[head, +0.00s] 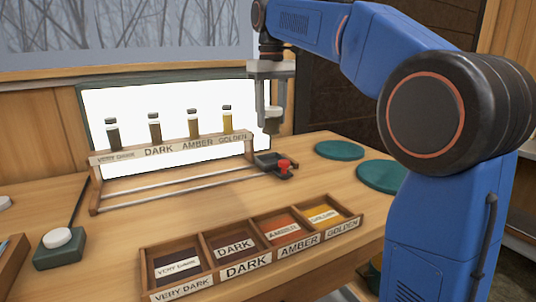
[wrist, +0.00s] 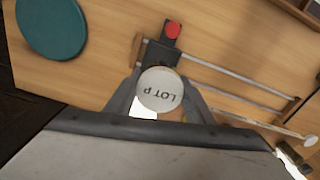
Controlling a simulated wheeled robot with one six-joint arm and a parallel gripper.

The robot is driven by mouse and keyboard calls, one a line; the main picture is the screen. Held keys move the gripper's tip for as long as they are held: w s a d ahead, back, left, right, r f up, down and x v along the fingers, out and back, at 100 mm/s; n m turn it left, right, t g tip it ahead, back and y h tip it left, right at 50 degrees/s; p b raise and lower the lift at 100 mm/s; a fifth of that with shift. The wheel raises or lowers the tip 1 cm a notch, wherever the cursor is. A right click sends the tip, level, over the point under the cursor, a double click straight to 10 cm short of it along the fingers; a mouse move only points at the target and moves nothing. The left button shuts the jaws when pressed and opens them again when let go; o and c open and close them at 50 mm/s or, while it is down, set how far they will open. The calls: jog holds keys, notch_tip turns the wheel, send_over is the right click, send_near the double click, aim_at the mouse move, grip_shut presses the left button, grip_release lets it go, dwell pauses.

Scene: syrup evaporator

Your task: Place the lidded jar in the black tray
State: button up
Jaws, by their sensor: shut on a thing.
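There the jar (head: 273,126) is small and partly hidden by the fingers. The small black tray (head: 266,160) sits on the table below the jar, at the rack's right end, beside a red knob (head: 284,165). In the wrist view the tray (wrist: 155,52) lies just beyond the lid, partly covered by it.
A rack (head: 190,147) with several sample bottles stands before a bright panel. A labelled wooden box (head: 205,285) with open compartments lies in front. Two green discs (head: 339,150) lie to the right. A green block with a white button (head: 58,250) is at left.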

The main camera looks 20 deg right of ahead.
aim_at(271, 108)
jog(key=shift+f, duration=4.55)
jog(key=shift+s+f, duration=0.1)
jog(key=shift+f, duration=0.05)
jog(key=o, duration=1.2)
notch_tip(271, 108, up, 11)
jog(key=shift+r, duration=0.7)
